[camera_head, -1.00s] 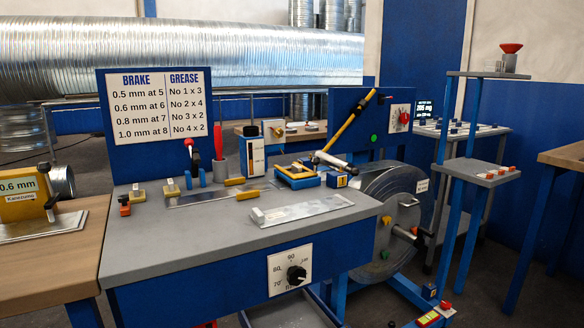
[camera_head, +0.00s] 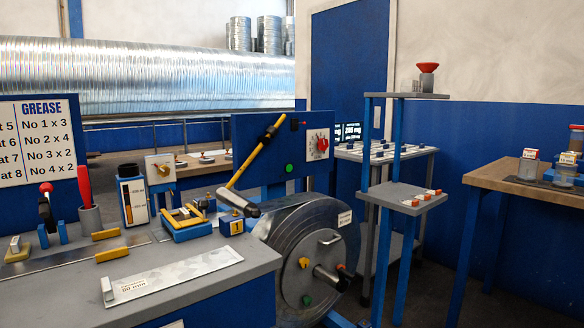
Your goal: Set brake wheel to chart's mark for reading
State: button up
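The chart (camera_head: 36,142) on a blue board is cut off at the left edge. Its grease column shows in full, but only "at 5" and similar line ends of the brake column show. A red knob on a white scale plate (camera_head: 319,145) sits on a blue panel above the metal coil (camera_head: 300,245). It may be the brake wheel; I cannot read its setting. A brass-coloured knob on another white plate (camera_head: 162,171) is further left. The thickness gauge with a reading is not in view now. My gripper is not in view.
A grey bench (camera_head: 190,285) at the front left carries a sheet-metal strip (camera_head: 165,272), a bottle (camera_head: 132,197) and small tools. A grey shelf stand (camera_head: 402,196) and a wooden table (camera_head: 530,185) are right. Dark floor shows between them.

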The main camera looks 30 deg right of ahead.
aim_at(322, 144)
jog(key=i+l, duration=0.2)
jog(key=l, duration=0.35)
jog(key=i+l, duration=0.2)
jog(key=l, duration=0.35)
jog(key=i+l, duration=0.2)
jog(key=l, duration=0.35)
jog(key=i+l, duration=0.2)
jog(key=l, duration=0.35)
jog(key=i+l+z, duration=0.1)
jog(key=l, duration=0.45)
jog(key=i+l, duration=0.3)
jog(key=l, duration=0.2)
jog(key=i+l, duration=0.2)
jog(key=l, duration=0.35)
jog(key=i+l, duration=0.2)
jog(key=l, duration=0.3)
